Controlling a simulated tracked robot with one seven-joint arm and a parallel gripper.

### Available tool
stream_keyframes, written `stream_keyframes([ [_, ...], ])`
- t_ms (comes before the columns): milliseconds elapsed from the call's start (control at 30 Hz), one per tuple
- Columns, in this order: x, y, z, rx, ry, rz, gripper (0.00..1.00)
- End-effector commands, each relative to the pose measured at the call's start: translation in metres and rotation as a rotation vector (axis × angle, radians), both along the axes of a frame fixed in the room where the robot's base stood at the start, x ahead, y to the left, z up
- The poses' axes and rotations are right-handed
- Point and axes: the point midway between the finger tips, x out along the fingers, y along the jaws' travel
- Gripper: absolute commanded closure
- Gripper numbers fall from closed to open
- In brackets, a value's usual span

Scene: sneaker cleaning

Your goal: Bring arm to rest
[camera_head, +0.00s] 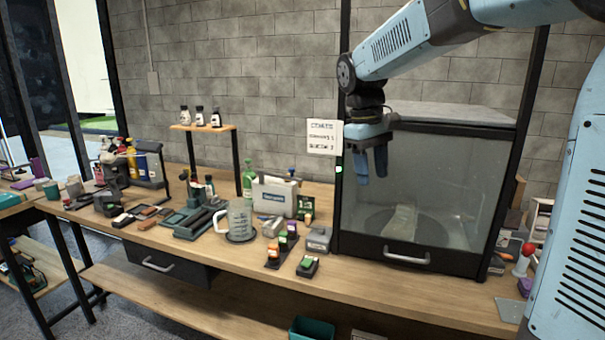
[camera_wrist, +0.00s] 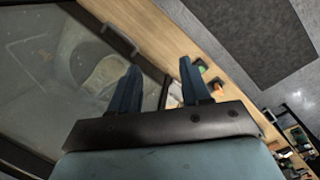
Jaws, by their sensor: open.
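My gripper (camera_head: 372,166) hangs in the air in front of the glass-fronted cabinet, with its blue fingers pointing down. In the wrist view my gripper (camera_wrist: 158,88) has its two fingers spread apart with nothing between them. My light-blue arm reaches in from the upper right of the head view. A pale sneaker-like shape (camera_head: 401,226) stands inside the cabinet behind the glass; it also shows blurred in the wrist view (camera_wrist: 112,72). The cabinet (camera_head: 425,256) has its front closed, with a handle along its lower edge.
The wooden workbench (camera_head: 360,292) runs along the brick wall. A clear jug (camera_head: 240,218), a white box (camera_head: 275,197), a green bottle (camera_head: 248,175) and several small items crowd it left of the cabinet. A small shelf (camera_head: 203,128) holds bottles. The air left of my gripper is free.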

Motion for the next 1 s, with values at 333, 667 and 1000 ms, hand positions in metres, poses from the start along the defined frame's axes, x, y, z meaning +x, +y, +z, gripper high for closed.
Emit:
stream_keyframes([
  [333, -0.079, -0.044, 0.01, 0.104, -0.19, -0.165, 0.53],
  [667, -0.15, -0.07, -0.003, 0.197, -0.373, -0.322, 0.53],
  [1000, -0.203, -0.082, -0.027, 0.267, -0.527, -0.453, 0.53],
])
